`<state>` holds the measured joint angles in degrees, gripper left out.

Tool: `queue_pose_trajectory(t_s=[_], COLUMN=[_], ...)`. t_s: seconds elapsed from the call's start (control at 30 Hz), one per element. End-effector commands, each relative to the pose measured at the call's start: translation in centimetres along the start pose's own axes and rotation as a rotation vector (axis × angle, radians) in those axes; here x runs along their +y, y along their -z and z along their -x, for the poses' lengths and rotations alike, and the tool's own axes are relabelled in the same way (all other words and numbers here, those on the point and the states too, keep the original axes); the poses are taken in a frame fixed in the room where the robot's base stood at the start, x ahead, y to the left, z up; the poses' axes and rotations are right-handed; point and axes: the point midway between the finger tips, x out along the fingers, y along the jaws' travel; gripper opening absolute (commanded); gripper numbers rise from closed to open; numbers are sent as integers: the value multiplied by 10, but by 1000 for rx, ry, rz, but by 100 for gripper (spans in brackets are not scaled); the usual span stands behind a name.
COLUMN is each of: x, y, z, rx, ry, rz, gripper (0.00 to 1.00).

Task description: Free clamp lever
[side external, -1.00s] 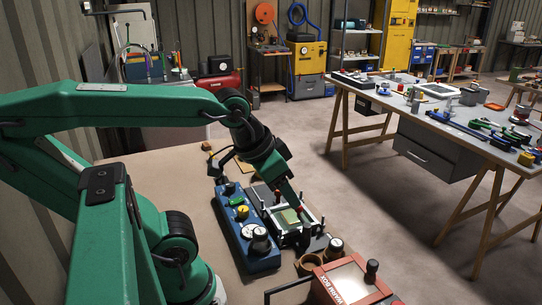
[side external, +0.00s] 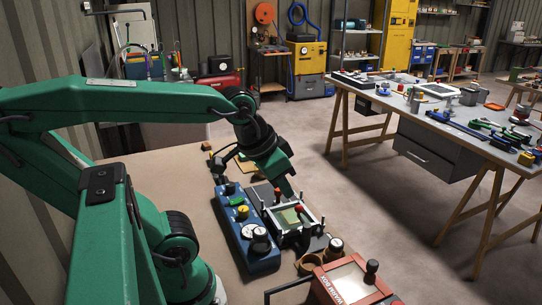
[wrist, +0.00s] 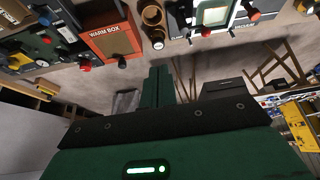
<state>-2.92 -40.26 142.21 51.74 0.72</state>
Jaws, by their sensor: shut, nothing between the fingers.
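The clamp fixture (side external: 313,217) is a pale frame around a green-gold plate (side external: 289,216), on the bench beside a blue control box. A red-tipped lever (side external: 277,194) stands at its back left; another red tip (side external: 300,208) shows by the plate. Which one is the clamp lever I cannot tell. My gripper (side external: 296,194) is shut and empty, just above the back of the fixture. In the wrist view, the shut fingers (wrist: 160,86) point up the picture, and part of the fixture (wrist: 214,17) shows at the top edge. No contact with a lever is clear.
The blue control box (side external: 246,236) stands close left of the fixture. A brown ring (side external: 309,264) and the red warm box (side external: 348,284) stand at the front. A separate bench (side external: 420,107) stands across the floor.

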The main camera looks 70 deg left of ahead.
Motion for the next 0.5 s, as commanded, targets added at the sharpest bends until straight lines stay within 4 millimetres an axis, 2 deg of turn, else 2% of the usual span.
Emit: queue_pose_trajectory(t_s=[0.5], x=[-70], y=[8], z=[-33], rx=[-181], ry=[89], rz=[186], gripper=[0])
